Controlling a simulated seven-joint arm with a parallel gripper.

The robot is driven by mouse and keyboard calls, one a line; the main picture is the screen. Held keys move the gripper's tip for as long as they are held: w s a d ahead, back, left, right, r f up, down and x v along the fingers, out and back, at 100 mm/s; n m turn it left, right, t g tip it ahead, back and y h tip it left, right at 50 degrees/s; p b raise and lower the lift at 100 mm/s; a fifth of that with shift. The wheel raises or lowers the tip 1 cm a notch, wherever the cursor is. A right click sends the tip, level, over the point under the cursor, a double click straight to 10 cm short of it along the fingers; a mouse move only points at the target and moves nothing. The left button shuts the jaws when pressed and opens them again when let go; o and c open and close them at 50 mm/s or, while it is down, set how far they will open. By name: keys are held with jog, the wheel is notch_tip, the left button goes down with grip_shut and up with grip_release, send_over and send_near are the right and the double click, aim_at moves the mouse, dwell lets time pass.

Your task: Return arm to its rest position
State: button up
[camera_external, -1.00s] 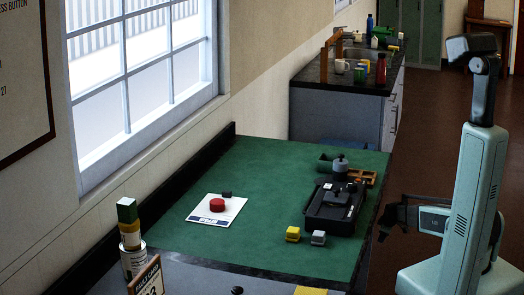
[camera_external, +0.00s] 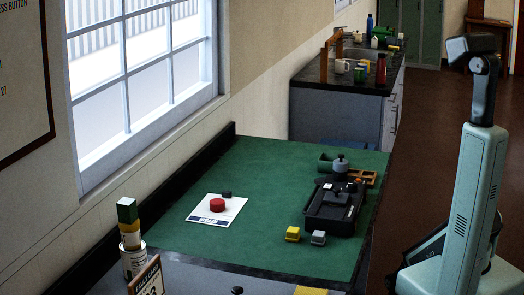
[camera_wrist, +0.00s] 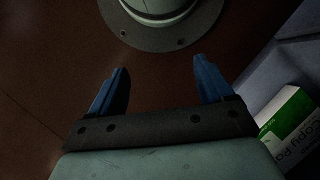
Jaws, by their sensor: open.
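My gripper (camera_wrist: 161,86) shows in the wrist view with its two blue fingers spread wide apart and nothing between them. It points down towards the brown floor and the round grey plate of my own base. In the external view my arm stands at the right, beside the green-topped bench (camera_external: 265,190). The gripper itself is hidden behind my body there, clear of the bench.
A copy paper box (camera_wrist: 287,122) lies close at the right in the wrist view. Brown floor is open beyond the bench.

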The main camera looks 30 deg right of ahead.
jog(key=s, duration=0.2)
jog(key=s+r, duration=0.1)
jog(key=shift+s+a+g, duration=0.25)
jog(key=shift+a+g, duration=0.1)
jog(key=shift+g, duration=0.05)
dwell(0.4)
